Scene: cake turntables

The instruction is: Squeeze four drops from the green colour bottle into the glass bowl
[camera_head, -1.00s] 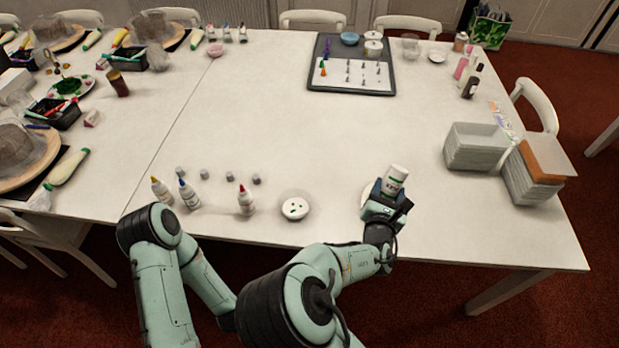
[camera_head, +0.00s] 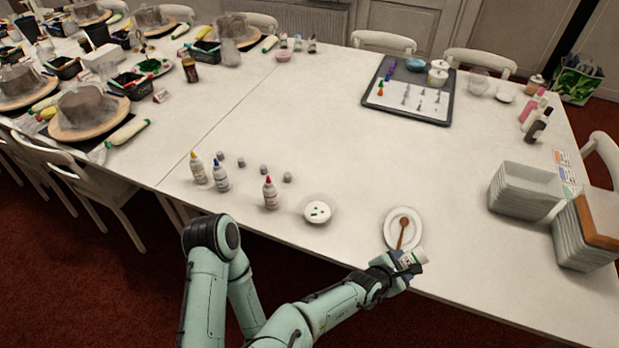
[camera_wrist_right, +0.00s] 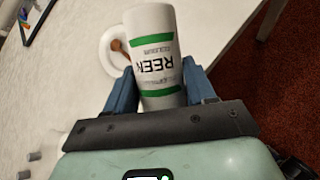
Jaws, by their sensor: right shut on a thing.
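The green colour bottle (camera_head: 413,258) is white with green bands. My right gripper (camera_head: 396,268) is shut on it by the front edge of the table, just in front of the plate. In the right wrist view the bottle (camera_wrist_right: 155,50) is between the two blue fingers (camera_wrist_right: 160,92), its "REEN" lettering upside down in the picture. Its nozzle cannot be made out. The small bowl (camera_head: 317,221), pale in the picture, stands to the left of the gripper with a few green spots inside. My left gripper is not in view.
A white plate (camera_head: 390,231) with a brown spoon (camera_head: 403,233) lies behind the gripper. Yellow-tipped (camera_head: 198,170), blue-tipped (camera_head: 220,178) and red-tipped (camera_head: 270,195) bottles stand left of the bowl, with several small grey caps behind. Grey trays (camera_head: 522,190) are at right. The table's middle is clear.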

